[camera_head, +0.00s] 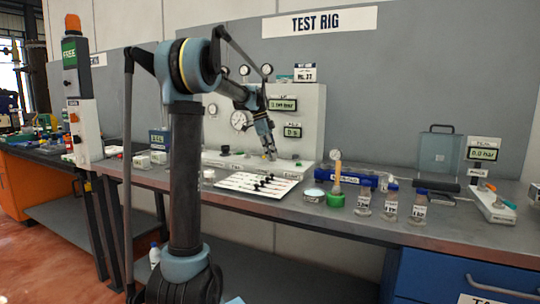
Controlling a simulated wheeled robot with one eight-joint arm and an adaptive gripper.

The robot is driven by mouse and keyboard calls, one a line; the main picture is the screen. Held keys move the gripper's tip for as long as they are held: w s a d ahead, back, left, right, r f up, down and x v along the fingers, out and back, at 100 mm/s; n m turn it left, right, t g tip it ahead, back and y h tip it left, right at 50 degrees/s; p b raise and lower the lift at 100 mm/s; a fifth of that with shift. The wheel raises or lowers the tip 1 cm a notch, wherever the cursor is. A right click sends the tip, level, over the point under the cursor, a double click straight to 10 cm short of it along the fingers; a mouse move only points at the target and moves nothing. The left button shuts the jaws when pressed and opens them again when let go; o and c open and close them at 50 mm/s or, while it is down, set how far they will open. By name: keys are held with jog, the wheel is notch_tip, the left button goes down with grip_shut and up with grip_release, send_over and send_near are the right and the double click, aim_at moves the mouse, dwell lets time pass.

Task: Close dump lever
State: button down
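The test rig panel (313,112) stands against the grey back wall, with round gauges and two green displays. The upper display (283,104) is partly readable, and a lower display (292,131) is under it. My gripper (270,155) points down in front of the panel, just above its white base ledge (232,159). The gripper is too small to show whether its fingers are apart or touch anything. I cannot make out the dump lever for certain; it may be hidden by the gripper or arm.
A white sheet (238,183) with several dark tools lies on the bench (385,224) before the rig. To its right are a green-based item (336,199), a blue case (347,178) and several labelled bottles (390,203). A small unit (488,205) stands far right.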

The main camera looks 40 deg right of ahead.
jog(key=shift+w+a, duration=0.2)
jog(key=shift+w, duration=0.1)
jog(key=shift+w+r, duration=0.15)
jog(key=shift+r, duration=0.35)
jog(key=d+v, duration=0.1)
jog(key=v, duration=0.7)
jog(key=shift+r, duration=0.45)
jog(key=shift+a, duration=0.2)
